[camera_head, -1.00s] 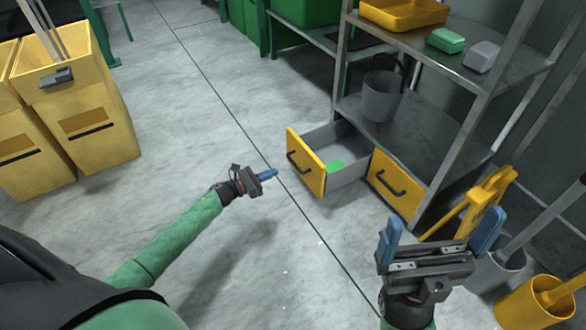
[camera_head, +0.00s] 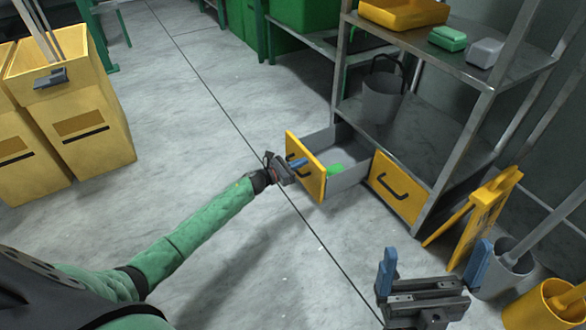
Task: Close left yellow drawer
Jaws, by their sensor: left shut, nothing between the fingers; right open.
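The left yellow drawer (camera_head: 316,183) is pulled out from the bottom of the metal shelf unit. Its grey inside shows, with a green item (camera_head: 335,169) in it. My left gripper (camera_head: 298,162) is shut and empty. Its blue fingertips are at the drawer's yellow front, by the dark handle; I cannot tell whether they touch it. The right yellow drawer (camera_head: 396,190) beside it is shut. My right gripper (camera_head: 432,270) is open and empty, low at the right, in front of the shelf.
The metal shelf (camera_head: 425,134) holds a grey bucket (camera_head: 382,97), a yellow tray (camera_head: 404,14) and small boxes. A yellow folding sign (camera_head: 483,217), a grey bucket (camera_head: 505,265) and a yellow bucket (camera_head: 540,303) stand at the right. Yellow bins (camera_head: 88,130) stand at the left. The middle floor is clear.

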